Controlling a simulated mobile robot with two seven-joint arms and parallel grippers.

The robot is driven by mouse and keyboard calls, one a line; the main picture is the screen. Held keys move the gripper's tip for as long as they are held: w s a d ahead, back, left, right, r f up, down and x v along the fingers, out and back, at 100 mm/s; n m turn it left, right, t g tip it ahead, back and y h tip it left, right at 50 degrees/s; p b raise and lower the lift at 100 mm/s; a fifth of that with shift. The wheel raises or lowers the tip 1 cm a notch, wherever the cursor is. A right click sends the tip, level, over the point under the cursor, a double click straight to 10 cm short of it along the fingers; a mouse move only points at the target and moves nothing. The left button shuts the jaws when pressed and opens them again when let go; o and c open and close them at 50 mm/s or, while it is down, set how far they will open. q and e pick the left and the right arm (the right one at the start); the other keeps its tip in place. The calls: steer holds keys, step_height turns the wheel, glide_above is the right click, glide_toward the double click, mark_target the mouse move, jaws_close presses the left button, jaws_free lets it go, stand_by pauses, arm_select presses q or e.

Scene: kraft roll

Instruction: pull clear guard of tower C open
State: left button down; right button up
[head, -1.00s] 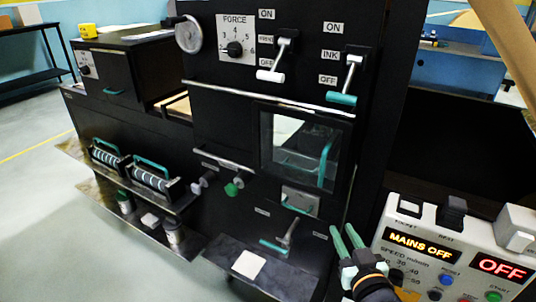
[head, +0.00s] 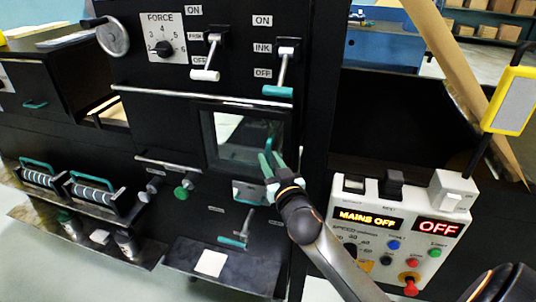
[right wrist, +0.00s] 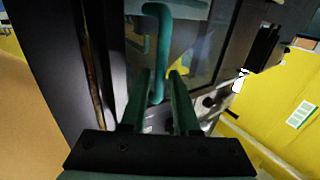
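The clear guard (head: 226,130) is a framed see-through window in the black tower's front, and it looks shut. Its upright teal handle (head: 271,131) is at the window's right side. My right gripper (head: 268,160) is at the lower right of the guard, in front of the handle. In the right wrist view the teal handle (right wrist: 163,45) runs down between the two fingers (right wrist: 162,105), which stand apart on either side of it. I cannot tell how deep the handle sits between them. My left gripper is out of view.
A control box (head: 396,235) reading MAINS OFF and OFF stands at right, near my right arm. Two levers (head: 281,70) are above the guard; a teal-handled lever (head: 237,240) and a shelf (head: 225,268) are below. A cardboard-coloured beam (head: 455,70) leans at right.

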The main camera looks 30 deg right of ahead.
steer(key=shift+x, duration=0.85)
jaws_close()
stand_by(0.9)
